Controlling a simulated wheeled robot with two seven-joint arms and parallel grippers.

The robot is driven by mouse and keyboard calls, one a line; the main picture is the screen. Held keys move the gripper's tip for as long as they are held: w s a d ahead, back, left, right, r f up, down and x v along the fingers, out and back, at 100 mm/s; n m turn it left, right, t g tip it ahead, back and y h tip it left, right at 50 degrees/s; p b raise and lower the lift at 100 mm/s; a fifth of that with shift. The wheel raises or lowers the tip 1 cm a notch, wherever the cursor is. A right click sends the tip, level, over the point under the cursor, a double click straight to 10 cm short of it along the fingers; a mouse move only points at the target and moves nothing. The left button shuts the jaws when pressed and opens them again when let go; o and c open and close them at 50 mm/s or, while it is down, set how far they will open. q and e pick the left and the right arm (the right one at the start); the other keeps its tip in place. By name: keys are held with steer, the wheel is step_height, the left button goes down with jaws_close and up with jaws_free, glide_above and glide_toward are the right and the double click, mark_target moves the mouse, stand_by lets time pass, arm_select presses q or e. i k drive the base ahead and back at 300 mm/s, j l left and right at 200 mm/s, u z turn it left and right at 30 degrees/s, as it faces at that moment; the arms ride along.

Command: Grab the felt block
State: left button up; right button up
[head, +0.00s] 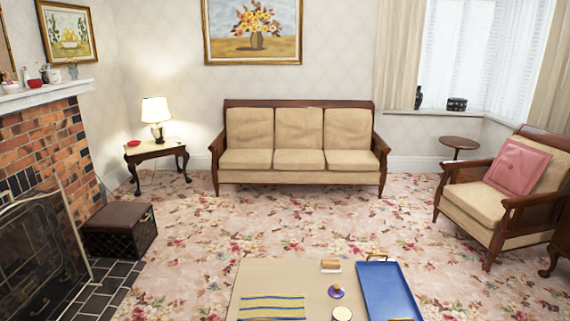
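A small block (330,266) with a brown part and a pale part lies near the far edge of a beige table (262,276) at the bottom of the head view. It looks like the felt block, but it is too small to tell its material. It lies just left of a blue tray (387,291), apart from it. Neither of my grippers shows in the head view.
On the same table are a striped cloth (272,307), a small purple lidded thing (335,291) and a pale round cup or candle (342,314). Open floral carpet (290,225) lies beyond. A sofa (300,158), armchair (500,205) and brown-topped box (120,230) stand around.

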mark_target(327, 265)
steer(key=i+l+z, duration=0.3)
steer(key=i+l, duration=0.35)
steer(key=i+l+z, duration=0.25)
steer(key=i+l, duration=0.35)
steer(key=i, duration=0.1)
